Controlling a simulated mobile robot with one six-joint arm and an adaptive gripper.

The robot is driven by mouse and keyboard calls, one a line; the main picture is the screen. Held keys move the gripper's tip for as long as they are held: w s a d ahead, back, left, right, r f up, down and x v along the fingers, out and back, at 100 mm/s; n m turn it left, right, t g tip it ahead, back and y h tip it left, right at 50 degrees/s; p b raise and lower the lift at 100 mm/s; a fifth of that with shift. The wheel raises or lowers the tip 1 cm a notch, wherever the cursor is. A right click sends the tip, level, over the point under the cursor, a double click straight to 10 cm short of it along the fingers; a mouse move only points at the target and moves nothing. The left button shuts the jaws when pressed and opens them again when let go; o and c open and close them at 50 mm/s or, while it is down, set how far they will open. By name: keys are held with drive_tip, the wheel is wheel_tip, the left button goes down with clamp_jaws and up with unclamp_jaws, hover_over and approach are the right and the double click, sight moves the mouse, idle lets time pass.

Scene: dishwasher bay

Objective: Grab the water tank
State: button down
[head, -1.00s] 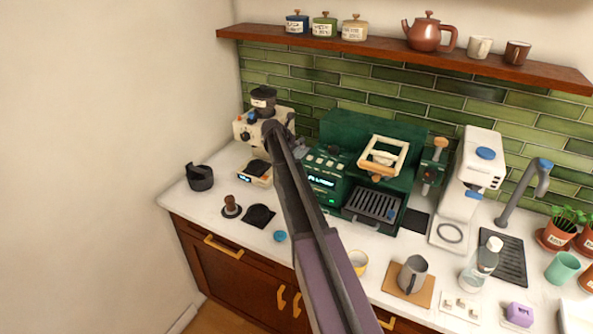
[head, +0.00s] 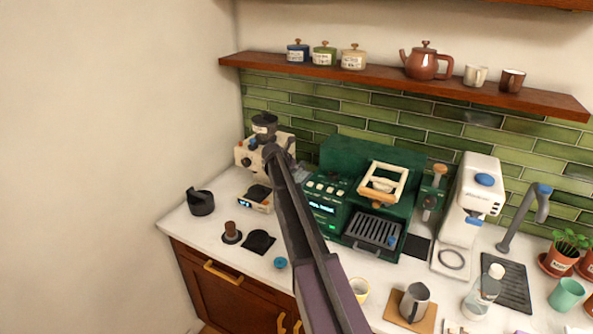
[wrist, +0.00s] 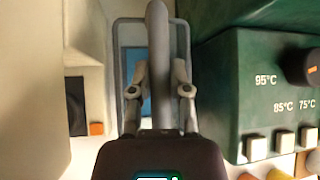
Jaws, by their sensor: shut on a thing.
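The water tank (wrist: 121,60) shows in the wrist view as a clear, grey-edged box with blue inside and a thick grey bar, its handle, down the middle. It stands beside the green espresso machine (wrist: 220,100). My gripper (wrist: 160,92) has one finger on each side of the bar and is shut on it. In the head view my arm runs up to the gap between the cream grinder and the green machine (head: 340,160). Only a small bluish-grey part of the tank (head: 301,174) shows there. My arm hides much of this area, and the tank's base is hidden.
The cream grinder (head: 247,158) stands close on the left and the green machine close on the right. A small scale (head: 255,203), a black jug (head: 200,203) and a tamper (head: 231,233) are on the counter. A wooden shelf (head: 400,80) runs above.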

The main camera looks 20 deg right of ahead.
drive_tip(key=shift+r+p, duration=4.15)
drive_tip(key=shift+r, duration=0.25)
